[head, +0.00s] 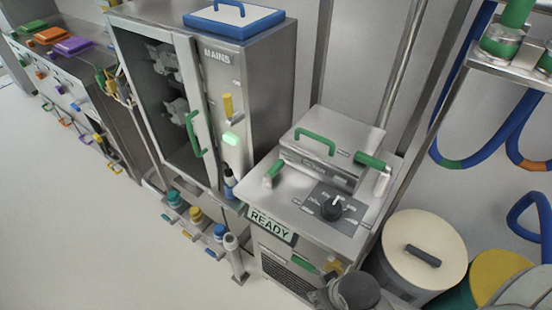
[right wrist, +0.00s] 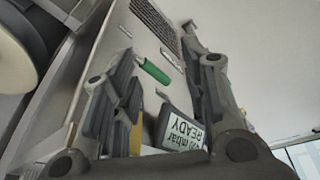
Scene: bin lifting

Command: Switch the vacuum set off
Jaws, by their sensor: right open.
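The vacuum set is a steel cabinet (head: 330,240) at the lower right of the head view. Its sloped top has a dark panel with a black rotary knob (head: 331,208), whose white mark points up. A display reading READY (head: 270,227) is on its front edge; it shows upside down in the right wrist view (right wrist: 182,132), with "mbar" on it. My right gripper (head: 345,288) is low at the cabinet's front, partly cut off by the frame. In the wrist view its fingers (right wrist: 160,85) are apart, with a green handle (right wrist: 153,70) beyond them. My left gripper is out of view.
A tall cabinet marked MAINS (head: 217,56) with a yellow lever (head: 228,105) and a lit green button (head: 231,138) stands to the left. A cream-lidded bin (head: 410,235) stands close on the right. Blue hoses hang at the right. Open floor lies at the lower left.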

